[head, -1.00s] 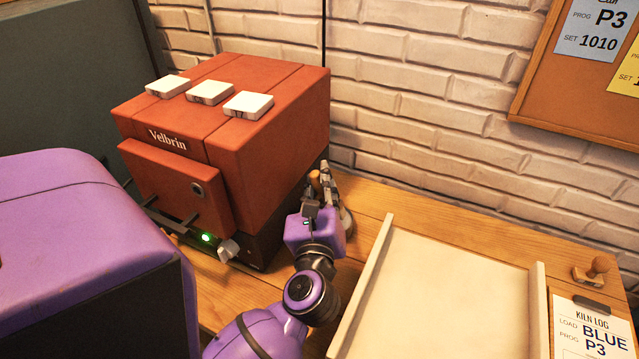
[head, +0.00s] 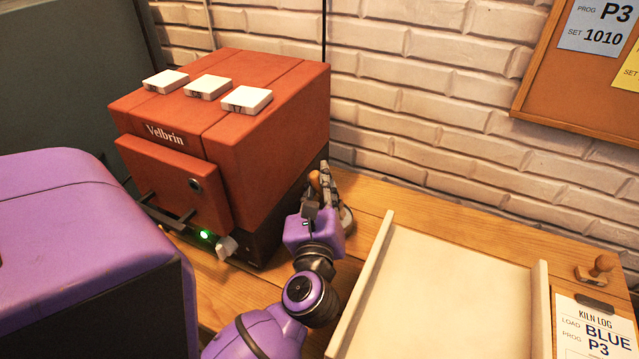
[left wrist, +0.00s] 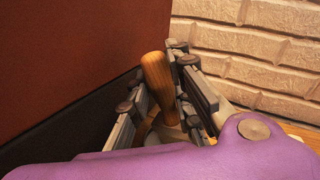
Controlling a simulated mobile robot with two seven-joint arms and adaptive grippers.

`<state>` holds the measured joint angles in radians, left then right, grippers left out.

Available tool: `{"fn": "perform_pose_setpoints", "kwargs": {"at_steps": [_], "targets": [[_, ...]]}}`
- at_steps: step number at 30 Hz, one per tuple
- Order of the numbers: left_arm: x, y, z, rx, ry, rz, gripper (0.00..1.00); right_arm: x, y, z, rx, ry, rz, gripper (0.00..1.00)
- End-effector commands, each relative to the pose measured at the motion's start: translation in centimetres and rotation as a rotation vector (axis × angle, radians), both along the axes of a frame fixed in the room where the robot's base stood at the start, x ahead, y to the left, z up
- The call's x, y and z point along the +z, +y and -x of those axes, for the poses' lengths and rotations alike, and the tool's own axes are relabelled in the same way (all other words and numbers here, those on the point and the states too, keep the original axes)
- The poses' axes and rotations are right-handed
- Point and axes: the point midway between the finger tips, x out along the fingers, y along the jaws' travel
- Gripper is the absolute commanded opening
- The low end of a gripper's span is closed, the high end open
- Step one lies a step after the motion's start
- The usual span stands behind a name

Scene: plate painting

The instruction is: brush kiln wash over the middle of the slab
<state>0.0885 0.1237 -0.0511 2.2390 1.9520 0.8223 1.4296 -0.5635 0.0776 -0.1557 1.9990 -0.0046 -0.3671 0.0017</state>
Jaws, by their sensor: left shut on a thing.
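My left gripper (head: 330,188) is beside the right wall of the red kiln, at the back of the wooden bench. It is shut on a wooden handle (left wrist: 157,82), probably the brush's, which stands nearly upright between the fingers in the left wrist view. The handle's top (head: 315,181) just shows in the head view. The brush's lower end is hidden. A greyish round rim (head: 347,221), perhaps of a pot, shows by the fingers. A pale flat board (head: 450,285) with raised side rails lies to the right; I cannot tell whether it is the slab. My right gripper is not in view.
The red kiln (head: 270,130) with several white blocks on top stands close left of my gripper. A brick wall (head: 430,110) is behind. A wooden stamp-like knob (head: 603,265) and a kiln log sheet (head: 590,328) are at far right. The bench between gripper and board is clear.

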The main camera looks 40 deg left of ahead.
Motion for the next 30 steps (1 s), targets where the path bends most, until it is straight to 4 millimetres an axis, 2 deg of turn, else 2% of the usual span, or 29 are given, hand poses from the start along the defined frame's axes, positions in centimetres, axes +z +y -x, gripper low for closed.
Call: {"fn": "perform_pose_setpoints", "kwargs": {"at_steps": [11, 30], "targets": [[-0.1, 0.0, 0.0, 0.001, 0.001, 0.001, 0.0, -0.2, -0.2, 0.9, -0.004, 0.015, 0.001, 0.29], [-0.5, 0.0, 0.0, 0.001, 0.006, 0.003, 0.0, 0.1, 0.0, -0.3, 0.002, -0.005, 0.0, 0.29]]}}
